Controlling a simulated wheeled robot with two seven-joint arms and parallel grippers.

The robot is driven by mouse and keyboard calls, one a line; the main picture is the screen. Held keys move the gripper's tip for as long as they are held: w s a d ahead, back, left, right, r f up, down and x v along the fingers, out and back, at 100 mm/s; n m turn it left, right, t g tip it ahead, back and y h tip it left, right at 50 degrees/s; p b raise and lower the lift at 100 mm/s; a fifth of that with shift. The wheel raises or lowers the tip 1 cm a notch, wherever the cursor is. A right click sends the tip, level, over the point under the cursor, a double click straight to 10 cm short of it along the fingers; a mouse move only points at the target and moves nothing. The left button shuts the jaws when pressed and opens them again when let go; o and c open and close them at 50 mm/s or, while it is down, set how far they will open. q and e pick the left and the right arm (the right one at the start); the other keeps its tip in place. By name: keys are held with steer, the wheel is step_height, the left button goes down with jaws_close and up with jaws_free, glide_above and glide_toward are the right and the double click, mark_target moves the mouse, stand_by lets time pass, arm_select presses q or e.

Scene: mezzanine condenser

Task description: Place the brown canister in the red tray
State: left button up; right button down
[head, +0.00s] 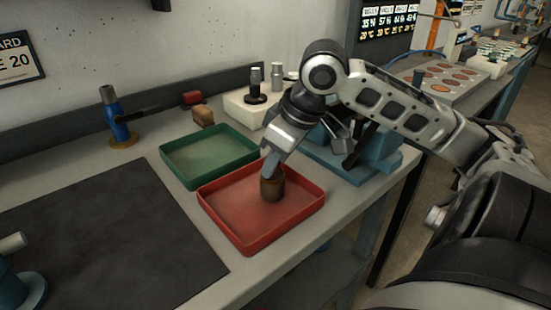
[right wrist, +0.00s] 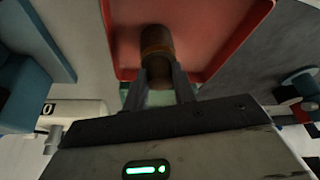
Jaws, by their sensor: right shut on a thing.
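The brown canister (head: 272,187) is upright inside the outline of the red tray (head: 262,243). My right gripper (head: 271,168) is shut on the canister from above. In the right wrist view the canister (right wrist: 155,42) sits between the two fingers (right wrist: 161,82), with the red tray (right wrist: 215,35) behind it. I cannot tell whether the canister's base touches the tray floor. My left gripper does not show.
A green tray (head: 208,178) stands just behind the red one. A dark mat (head: 95,240) covers the bench at left. A blue tool (head: 116,125) stands at the back left. A white block (head: 243,112) and blue equipment (head: 345,165) stand behind and right of the trays.

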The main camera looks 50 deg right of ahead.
steer(key=shift+f, duration=0.1)
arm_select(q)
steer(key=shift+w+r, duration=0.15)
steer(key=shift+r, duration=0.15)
arm_select(e)
steer(key=shift+f, duration=0.15)
steer(key=c, duration=1.6)
jaws_free()
steer(key=shift+f, duration=0.1)
steer(key=o, duration=0.5)
steer(key=shift+c, duration=0.2)
steer(key=shift+s+r, duration=0.1)
steer(key=shift+r, duration=0.55)
arm_select(q)
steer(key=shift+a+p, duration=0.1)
steer(key=shift+p, duration=0.6)
arm_select(e)
steer(key=v, duration=1.1)
steer(key=shift+s, duration=0.2)
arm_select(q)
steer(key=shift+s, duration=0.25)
arm_select(e)
steer(key=shift+s+d, duration=0.1)
